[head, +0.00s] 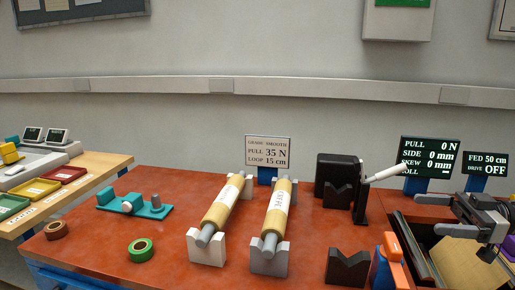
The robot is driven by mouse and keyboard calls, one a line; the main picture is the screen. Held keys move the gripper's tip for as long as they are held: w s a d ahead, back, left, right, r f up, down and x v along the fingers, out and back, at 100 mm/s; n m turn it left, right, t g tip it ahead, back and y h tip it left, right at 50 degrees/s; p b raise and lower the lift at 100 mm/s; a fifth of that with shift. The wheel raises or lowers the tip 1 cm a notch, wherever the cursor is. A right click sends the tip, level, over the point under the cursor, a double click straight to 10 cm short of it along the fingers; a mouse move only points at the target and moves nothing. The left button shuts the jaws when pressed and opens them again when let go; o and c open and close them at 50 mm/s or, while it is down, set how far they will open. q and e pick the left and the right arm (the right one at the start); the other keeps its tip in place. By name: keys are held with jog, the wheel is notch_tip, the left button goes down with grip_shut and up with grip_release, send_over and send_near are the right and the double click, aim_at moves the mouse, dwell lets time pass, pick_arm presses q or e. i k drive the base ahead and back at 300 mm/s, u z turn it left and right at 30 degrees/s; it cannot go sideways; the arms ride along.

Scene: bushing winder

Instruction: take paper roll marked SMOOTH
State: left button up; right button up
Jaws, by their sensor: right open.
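Two tan paper rolls on grey cores lie side by side on V-block stands on the red table. The left roll (219,211) has a white label that I cannot read. The right roll (277,215) has a white label whose lettering is too small to read surely; it looks like CREPE. A card (268,151) behind them reads GRADE SMOOTH, PULL 35 N, LOOP 15 cm. My right gripper (455,214) is open and empty at the right edge, well away from both rolls. My left gripper is out of view.
A black stand with a white rod (384,172) and a black V-block (347,268) stand right of the rolls. Displays (428,157) are behind my right gripper. A green tape ring (141,250) and a teal fixture (143,206) lie left. Bare red table surrounds the stands.

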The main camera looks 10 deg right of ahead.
aim_at(215, 220)
jog(key=k, duration=1)
